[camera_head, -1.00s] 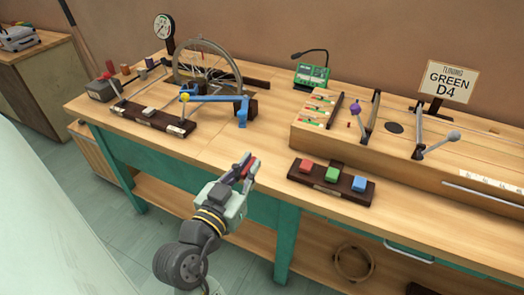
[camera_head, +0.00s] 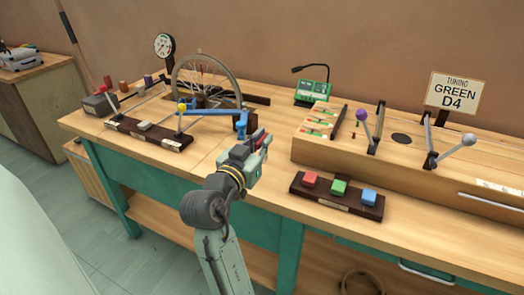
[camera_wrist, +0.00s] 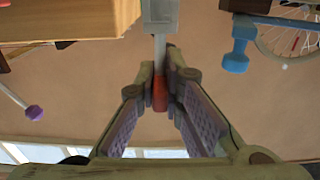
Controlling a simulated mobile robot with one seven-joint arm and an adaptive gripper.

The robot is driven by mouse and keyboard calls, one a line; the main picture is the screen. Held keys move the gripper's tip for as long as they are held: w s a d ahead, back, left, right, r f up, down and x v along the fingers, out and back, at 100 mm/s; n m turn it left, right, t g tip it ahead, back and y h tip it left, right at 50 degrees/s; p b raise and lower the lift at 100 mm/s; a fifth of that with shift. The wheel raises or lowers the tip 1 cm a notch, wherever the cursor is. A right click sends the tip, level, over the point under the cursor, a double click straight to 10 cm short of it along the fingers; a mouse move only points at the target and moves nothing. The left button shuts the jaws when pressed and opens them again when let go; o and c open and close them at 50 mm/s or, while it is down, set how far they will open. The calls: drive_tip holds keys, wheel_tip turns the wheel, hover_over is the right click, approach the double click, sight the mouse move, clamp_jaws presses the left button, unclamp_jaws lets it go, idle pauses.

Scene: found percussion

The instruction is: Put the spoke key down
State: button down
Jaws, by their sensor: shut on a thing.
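My gripper (camera_head: 257,143) is raised over the bench near its front edge, left of the dark block rack. In the wrist view my gripper (camera_wrist: 162,75) has its fingertips closed around the spoke key (camera_wrist: 160,45), which shows a red end, a thin grey shaft and a pale grey block-like head. In the head view only a small red part of the spoke key (camera_head: 265,141) shows between the fingers; the rest is hidden. The key appears clear of the wooden bench top (camera_head: 225,160).
A dark rack (camera_head: 335,203) with red, green and blue blocks lies to the right. The wooden instrument box (camera_head: 400,158) is behind it. A green device (camera_head: 312,92) stands behind. Bench between is clear.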

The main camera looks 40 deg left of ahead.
drive_tip(key=shift+f, duration=1.75)
drive_tip(key=shift+f, duration=0.25)
drive_tip(key=c, duration=1.7)
unclamp_jaws()
drive_tip(key=shift+r, duration=0.1)
